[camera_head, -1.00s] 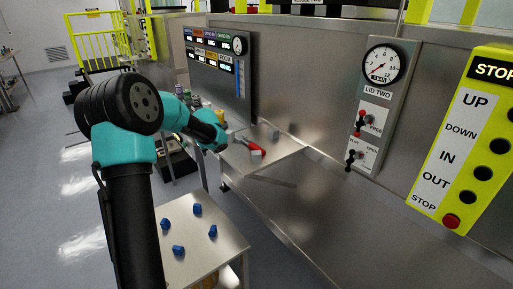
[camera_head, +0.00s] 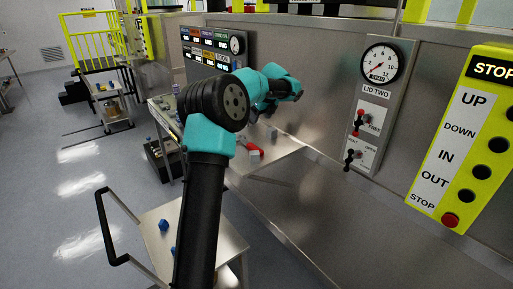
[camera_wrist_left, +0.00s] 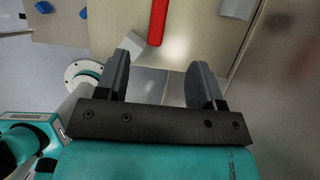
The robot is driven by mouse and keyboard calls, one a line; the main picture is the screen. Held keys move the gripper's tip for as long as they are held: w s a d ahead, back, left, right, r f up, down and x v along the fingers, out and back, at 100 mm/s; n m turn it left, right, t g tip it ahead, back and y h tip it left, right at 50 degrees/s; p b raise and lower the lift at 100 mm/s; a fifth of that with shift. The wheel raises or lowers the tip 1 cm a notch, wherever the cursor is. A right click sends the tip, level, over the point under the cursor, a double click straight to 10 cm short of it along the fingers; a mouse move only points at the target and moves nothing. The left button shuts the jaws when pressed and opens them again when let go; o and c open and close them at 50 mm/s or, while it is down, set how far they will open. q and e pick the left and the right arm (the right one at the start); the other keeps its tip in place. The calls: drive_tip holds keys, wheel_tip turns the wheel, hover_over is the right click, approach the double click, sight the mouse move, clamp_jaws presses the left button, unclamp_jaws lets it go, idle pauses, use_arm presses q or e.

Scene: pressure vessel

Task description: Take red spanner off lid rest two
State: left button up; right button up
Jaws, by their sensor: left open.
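The red spanner (camera_head: 250,147) lies on a flat metal shelf (camera_head: 283,149), which seems to be lid rest two, beside small grey blocks. Part of it is hidden by my left arm in the head view. In the left wrist view, the red spanner (camera_wrist_left: 158,22) runs up out of the top edge, and its near end lies just beyond the fingertips. My left gripper (camera_wrist_left: 160,72) is open and empty, with its fingers either side of the spanner's line. In the head view, the left gripper (camera_head: 262,110) is partly hidden behind my arm. My right gripper is not in view.
Grey blocks (camera_wrist_left: 131,43) stand near the spanner, one close to the left finger. A steel wall with the LID TWO gauge panel (camera_head: 378,105) rises behind the shelf. A yellow button box (camera_head: 470,140) is at right. A trolley (camera_head: 153,215) holds blue pieces below.

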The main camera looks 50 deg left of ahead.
use_arm(q)
drive_tip(key=shift+f, duration=0.1)
hover_over(251, 144)
drive_tip(key=d, duration=0.2)
wheel_tip(251, 144, down, 11)
drive_tip(key=shift+s+f, duration=0.1)
drive_tip(key=shift+s, duration=0.05)
drive_tip(key=shift+x, duration=2.6)
drive_tip(key=shift+c, duration=0.3)
drive_tip(key=c, duration=1.1)
